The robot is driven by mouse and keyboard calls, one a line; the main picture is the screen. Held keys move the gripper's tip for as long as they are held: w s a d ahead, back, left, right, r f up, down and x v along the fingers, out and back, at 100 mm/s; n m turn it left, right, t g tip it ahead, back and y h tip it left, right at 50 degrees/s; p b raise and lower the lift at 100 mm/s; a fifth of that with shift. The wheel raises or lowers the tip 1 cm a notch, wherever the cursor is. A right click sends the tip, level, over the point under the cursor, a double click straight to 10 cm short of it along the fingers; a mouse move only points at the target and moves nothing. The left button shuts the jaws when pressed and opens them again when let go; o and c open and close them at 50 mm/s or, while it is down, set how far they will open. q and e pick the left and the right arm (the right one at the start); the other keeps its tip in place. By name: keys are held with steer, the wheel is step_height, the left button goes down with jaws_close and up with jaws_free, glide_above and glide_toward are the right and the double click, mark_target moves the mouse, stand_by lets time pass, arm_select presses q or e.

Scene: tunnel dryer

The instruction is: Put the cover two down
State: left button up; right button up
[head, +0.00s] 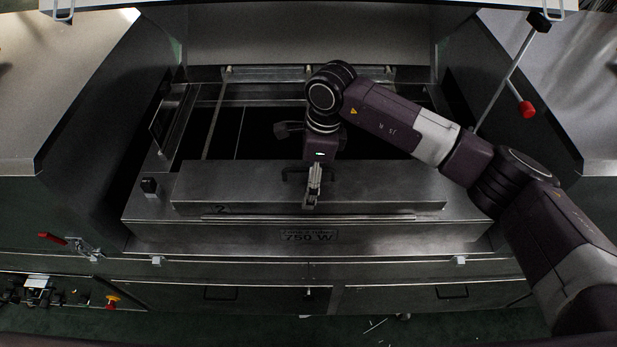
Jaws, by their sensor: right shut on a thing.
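Cover two (390,188) is a long grey metal cover with a "2" marked at its front left. It lies across the front part of the dryer opening, over the ledge marked "750 W". My right gripper (312,194) reaches down over the middle of the cover and is shut on its dark handle, which the fingers partly hide. The cover looks about level; I cannot tell whether it touches the frame beneath. My left gripper is not in view.
Behind the cover the dryer opening (245,130) is dark and uncovered. A red-tipped lever (525,108) stands at the right, and a red-handled clamp (55,239) sits at the front left. Flat metal tops (60,80) flank the opening.

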steer(key=o, duration=1.5)
steer(key=shift+o, duration=0.4)
steer(key=shift+r+p, duration=0.25)
steer(key=shift+p, duration=0.1)
steer(key=shift+w+r, duration=0.1)
steer(key=shift+r, duration=0.1)
steer(key=r+b, duration=0.1)
steer(key=r, duration=0.2)
steer(key=d+r+b, duration=0.1)
steer(key=r+b, duration=0.1)
steer(key=r, duration=0.2)
steer(key=r+b, duration=0.1)
steer(key=r, duration=0.2)
steer(key=shift+d+r+b, duration=0.35)
steer(key=shift+r+b, duration=0.05)
steer(key=shift+r, duration=0.35)
steer(key=shift+f, duration=0.1)
